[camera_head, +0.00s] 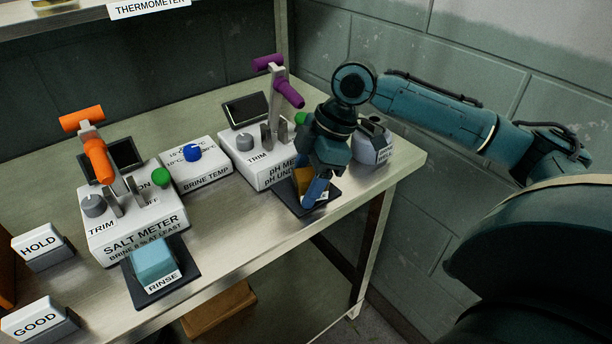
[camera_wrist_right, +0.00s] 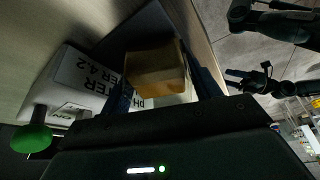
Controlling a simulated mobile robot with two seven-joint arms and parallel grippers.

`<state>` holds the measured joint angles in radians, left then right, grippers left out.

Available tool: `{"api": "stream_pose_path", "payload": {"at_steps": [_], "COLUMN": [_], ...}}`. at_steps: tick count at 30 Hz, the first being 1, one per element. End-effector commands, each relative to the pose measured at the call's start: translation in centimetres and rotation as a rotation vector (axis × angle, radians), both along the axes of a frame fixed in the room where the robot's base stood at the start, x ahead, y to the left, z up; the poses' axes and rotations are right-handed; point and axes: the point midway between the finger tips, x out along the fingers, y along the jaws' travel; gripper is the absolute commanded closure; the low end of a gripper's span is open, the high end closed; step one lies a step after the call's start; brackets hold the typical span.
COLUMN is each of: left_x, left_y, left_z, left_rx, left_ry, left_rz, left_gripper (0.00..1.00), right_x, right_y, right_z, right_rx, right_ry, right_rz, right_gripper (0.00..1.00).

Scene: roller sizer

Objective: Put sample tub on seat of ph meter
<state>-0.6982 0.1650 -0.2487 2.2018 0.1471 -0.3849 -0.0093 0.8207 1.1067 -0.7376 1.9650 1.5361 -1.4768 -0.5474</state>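An amber, box-shaped tub (camera_wrist_right: 155,72) with a white label sits between the fingers of my right gripper (camera_head: 310,190). In the right wrist view the fingers (camera_wrist_right: 165,90) lie close against both its sides. The tub (camera_head: 303,178) is low over or on the dark pad (camera_head: 291,199) in front of the pH meter (camera_head: 256,168); I cannot tell if it touches. My gripper hides much of it in the head view. The pad looks like the meter's seat. My left gripper does not show in the head view; dark arm-like shapes at the right of the wrist view may be my left arm.
The salt meter (camera_head: 130,225) stands left, with a pale blue RINSE tub (camera_head: 153,262) on its pad. The brine temperature box (camera_head: 195,165) is between the meters. A grey bottle-like container (camera_head: 371,146) stands right of my gripper. The table's front edge is close to the pad.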

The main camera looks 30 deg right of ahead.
Motion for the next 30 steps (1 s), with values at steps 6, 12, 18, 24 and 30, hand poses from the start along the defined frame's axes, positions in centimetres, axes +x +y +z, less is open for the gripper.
{"api": "stream_pose_path", "payload": {"at_steps": [6,12,18,24,30], "left_x": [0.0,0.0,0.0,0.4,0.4], "left_y": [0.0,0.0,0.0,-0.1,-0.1], "left_z": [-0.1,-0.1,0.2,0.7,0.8], "left_rx": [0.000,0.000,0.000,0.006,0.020], "left_ry": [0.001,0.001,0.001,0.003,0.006], "left_rz": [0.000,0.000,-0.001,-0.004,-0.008], "left_gripper": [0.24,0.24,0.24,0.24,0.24], "right_x": [0.0,0.0,-0.2,-0.7,-1.1], "right_y": [0.0,0.0,-0.8,-2.4,-3.7], "right_z": [0.0,0.1,2.3,6.5,9.8], "right_rx": [0.000,0.000,-0.001,0.000,0.001], "right_ry": [0.000,0.000,-0.002,-0.003,-0.003], "right_rz": [0.000,0.000,-0.002,-0.002,-0.003], "right_gripper": [0.24,0.24,0.24,0.24,0.24]}}
